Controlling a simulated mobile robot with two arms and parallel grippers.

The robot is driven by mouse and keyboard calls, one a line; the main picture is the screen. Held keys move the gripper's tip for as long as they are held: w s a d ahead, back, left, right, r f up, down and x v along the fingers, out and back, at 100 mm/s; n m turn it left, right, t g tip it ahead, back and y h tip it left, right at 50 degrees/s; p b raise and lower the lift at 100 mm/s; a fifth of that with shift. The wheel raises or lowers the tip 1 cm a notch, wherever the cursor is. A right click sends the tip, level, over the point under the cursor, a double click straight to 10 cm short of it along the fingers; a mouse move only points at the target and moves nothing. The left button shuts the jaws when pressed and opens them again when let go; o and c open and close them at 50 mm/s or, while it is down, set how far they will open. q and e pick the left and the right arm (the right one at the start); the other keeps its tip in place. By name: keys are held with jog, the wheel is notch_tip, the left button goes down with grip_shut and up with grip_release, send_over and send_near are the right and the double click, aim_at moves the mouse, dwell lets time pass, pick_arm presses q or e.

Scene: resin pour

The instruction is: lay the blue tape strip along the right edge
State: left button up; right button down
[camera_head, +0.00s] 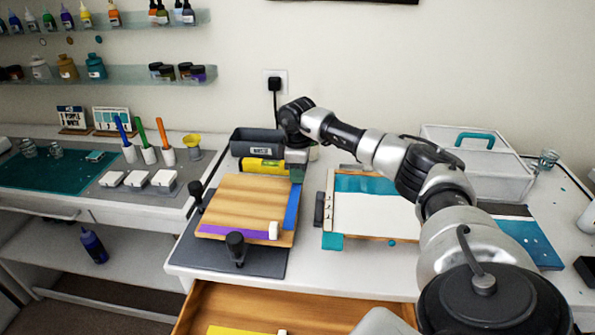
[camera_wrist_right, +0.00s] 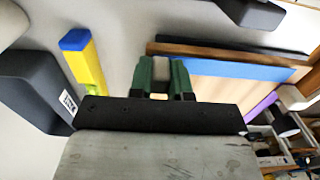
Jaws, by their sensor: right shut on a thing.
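The blue tape strip (camera_head: 292,206) runs along the right edge of the wooden board (camera_head: 245,200). It also shows in the right wrist view (camera_wrist_right: 235,70), stretching from the jaws along the board's edge. My right gripper (camera_head: 297,174) is at the far right corner of the board. Its green fingers (camera_wrist_right: 161,76) are shut on a pale end piece of the strip. Whether the strip touches the board along its whole length I cannot tell. A purple tape strip (camera_head: 235,232) with a white end block (camera_head: 273,230) lies along the front edge. My left gripper is not in view.
A yellow level (camera_head: 262,165) and a dark bin (camera_head: 257,142) stand just behind the board. Black clamp knobs (camera_head: 235,243) rise at the dark mat's left and front. A framed panel (camera_head: 375,213) lies to the right, under my arm. An open drawer (camera_head: 270,310) is below.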

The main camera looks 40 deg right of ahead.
jog(key=shift+f, duration=0.2)
jog(key=shift+c, duration=1.7)
grip_release()
jog(key=shift+r, duration=0.15)
jog(key=shift+r+p, duration=2.85)
jog(key=shift+p, duration=0.05)
jog(key=shift+r, duration=0.1)
